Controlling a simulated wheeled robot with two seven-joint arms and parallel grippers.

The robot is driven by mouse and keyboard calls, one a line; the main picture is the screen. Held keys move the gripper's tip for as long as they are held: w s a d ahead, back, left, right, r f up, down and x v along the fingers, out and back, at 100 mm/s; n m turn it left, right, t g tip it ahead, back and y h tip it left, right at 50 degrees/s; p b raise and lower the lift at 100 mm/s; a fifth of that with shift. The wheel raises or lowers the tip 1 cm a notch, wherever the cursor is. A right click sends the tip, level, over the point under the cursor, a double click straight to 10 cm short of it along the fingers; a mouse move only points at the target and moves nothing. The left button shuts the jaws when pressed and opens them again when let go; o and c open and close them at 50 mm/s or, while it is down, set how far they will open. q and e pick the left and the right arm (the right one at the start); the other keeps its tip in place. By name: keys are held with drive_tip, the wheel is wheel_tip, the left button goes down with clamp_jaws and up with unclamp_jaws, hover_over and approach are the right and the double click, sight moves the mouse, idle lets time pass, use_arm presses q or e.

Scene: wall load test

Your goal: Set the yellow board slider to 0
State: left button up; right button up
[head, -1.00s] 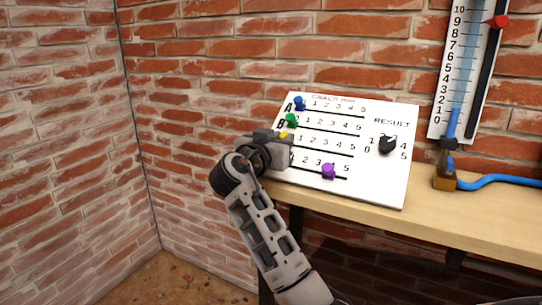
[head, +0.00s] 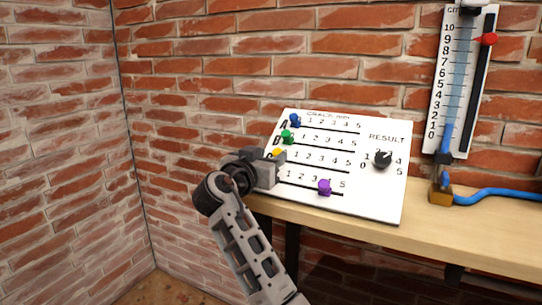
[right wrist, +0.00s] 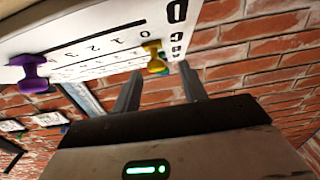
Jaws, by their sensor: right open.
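The white board (head: 391,195) leans tilted on the bench with several slotted rows of sliders. The yellow slider (head: 278,153) is at the left end of the third row, left of its 1; its 0 mark is hard to read in the head view. In the right wrist view the yellow knob (right wrist: 154,56) stands out from the board just beyond my fingertips. My right gripper (head: 270,170) is just below and left of the yellow slider. In the right wrist view the right gripper (right wrist: 160,77) is open and empty, its fingers apart from the knob. My left gripper is out of view.
A blue slider (head: 295,120) and a green slider (head: 288,137) sit above; a purple slider (head: 324,187) sits below, near 4. A black dial (head: 382,159) is at right. A gauge (head: 445,80) with a blue hose (head: 500,193) stands further right. The wooden bench (head: 480,235) front is clear.

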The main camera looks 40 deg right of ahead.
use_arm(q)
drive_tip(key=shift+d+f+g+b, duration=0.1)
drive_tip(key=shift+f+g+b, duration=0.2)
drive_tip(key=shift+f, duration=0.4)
use_arm(e)
drive_tip(key=v, duration=1.4)
drive_tip(key=shift+a, duration=0.15)
